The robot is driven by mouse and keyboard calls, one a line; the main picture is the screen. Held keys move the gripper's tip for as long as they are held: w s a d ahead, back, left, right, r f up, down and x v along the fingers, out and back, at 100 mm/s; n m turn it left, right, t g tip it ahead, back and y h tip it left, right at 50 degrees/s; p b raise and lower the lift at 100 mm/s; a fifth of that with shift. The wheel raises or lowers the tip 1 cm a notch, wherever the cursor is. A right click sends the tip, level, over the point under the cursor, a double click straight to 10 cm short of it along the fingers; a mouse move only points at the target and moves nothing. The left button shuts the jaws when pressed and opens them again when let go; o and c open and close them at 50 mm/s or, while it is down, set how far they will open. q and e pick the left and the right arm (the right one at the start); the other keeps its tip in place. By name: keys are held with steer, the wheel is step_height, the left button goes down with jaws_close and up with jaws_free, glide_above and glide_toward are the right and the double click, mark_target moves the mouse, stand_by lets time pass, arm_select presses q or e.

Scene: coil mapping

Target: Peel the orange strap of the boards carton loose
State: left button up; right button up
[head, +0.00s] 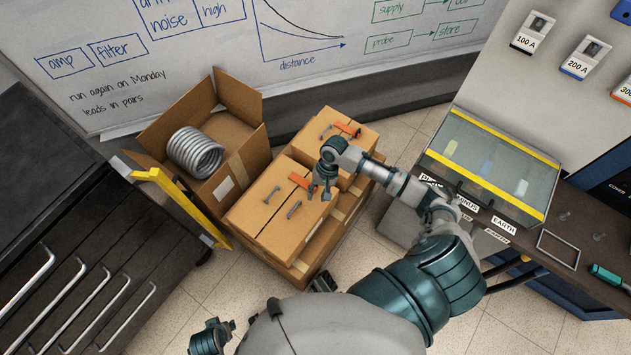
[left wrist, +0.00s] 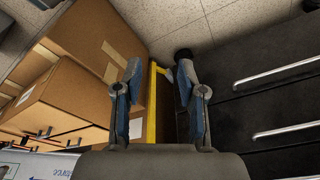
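Two closed brown cartons stand side by side, a front carton (head: 262,215) and a back carton (head: 364,141). Each has a short orange strap on top: the front strap (head: 299,180) and the back strap (head: 348,129). I cannot read which one is the boards carton. My right gripper (head: 320,192) points down over the front carton, at the right end of its strap. Its fingers look apart; the strap's end is partly hidden by them, and I cannot tell whether they touch it. My left gripper (left wrist: 160,68) is open and empty in the left wrist view.
An open carton (head: 246,161) holds a grey metal coil (head: 195,152). A yellow-edged frame (head: 180,200) stands beside it, left of the cartons. Dark drawers (head: 80,270) are at the left. A clear-lidded case (head: 490,165) is at the right.

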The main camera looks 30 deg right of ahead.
steer(key=w+d+r+m+y, duration=0.1)
steer(key=w+d+r+m, duration=0.6)
steer(key=d+r, duration=0.3)
steer(key=b, duration=0.4)
glide_above(303, 180)
steer(key=s+d, duration=0.4)
steer(key=s, duration=0.1)
steer(key=shift+t, duration=0.3)
steer(key=f, duration=1.5)
steer(key=shift+s+a, duration=0.15)
steer(key=shift+a, duration=0.05)
steer(key=shift+x, duration=0.9)
steer(key=shift+a+f, duration=0.25)
arm_select(q)
step_height(303, 180, up, 6)
steer(key=w+t, duration=0.1)
steer(key=shift+w+d+t, duration=0.35)
steer(key=shift+w+t, duration=0.05)
arm_select(e)
steer(key=shift+c, duration=0.2)
steer(key=shift+r, duration=0.1)
jaws_close()
